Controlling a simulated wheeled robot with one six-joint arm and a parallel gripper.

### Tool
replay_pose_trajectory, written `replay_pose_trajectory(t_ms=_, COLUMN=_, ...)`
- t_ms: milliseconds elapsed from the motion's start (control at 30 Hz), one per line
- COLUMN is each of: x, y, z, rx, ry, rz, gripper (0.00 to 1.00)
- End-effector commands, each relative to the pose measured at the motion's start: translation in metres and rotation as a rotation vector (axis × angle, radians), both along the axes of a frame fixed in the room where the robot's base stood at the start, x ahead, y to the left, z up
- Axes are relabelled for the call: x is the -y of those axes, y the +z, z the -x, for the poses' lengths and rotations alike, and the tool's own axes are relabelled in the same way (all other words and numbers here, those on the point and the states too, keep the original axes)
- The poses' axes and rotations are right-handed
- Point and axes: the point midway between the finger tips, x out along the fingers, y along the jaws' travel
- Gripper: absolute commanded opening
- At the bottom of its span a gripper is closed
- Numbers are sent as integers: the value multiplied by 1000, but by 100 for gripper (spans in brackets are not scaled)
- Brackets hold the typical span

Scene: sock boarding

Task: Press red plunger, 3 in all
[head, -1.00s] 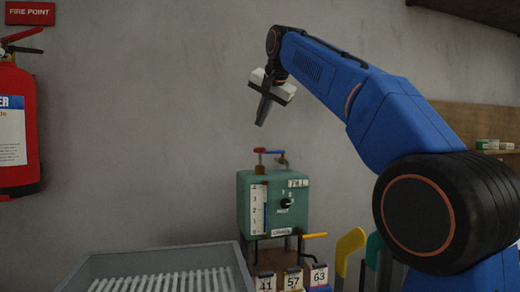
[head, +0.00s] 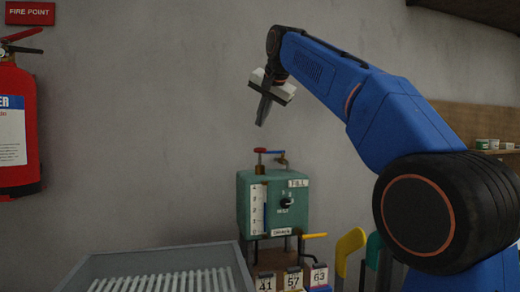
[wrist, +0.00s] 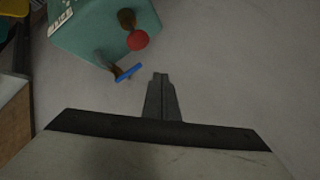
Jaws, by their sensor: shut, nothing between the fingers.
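The red plunger (head: 260,151) is a small red knob on a stem on top of a green box (head: 246,202). In the wrist view the red plunger (wrist: 138,40) shows as a round knob beside a blue handle (wrist: 129,73). My gripper (head: 262,122) is shut and empty, pointing down above the plunger and apart from it. In the wrist view my gripper (wrist: 160,78) has its fingers together, below and right of the plunger. The box front has a level scale, a dial and FILL and DRAIN labels.
A grey tray (head: 80,276) with white slats is at the lower left. A fire extinguisher (head: 14,130) hangs at the left. The wall around my gripper is clear.

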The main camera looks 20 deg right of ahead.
Motion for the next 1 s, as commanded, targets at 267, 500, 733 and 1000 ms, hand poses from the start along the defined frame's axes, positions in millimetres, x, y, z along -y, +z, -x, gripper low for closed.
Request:
replay_pose_trajectory(t_ms=267, x=0, y=0, z=0, rx=0, ry=0, rz=0, gripper=0)
replay_pose_trajectory(t_ms=500, x=0, y=16, z=-1, rx=1, ry=0, rz=0, gripper=0)
replay_pose_trajectory(t_ms=733, x=0, y=36, z=-1, rx=0, ry=0, rz=0, gripper=0)
replay_pose_trajectory(t_ms=1000, x=0, y=38, z=0, rx=0, ry=0, rz=0, gripper=0)
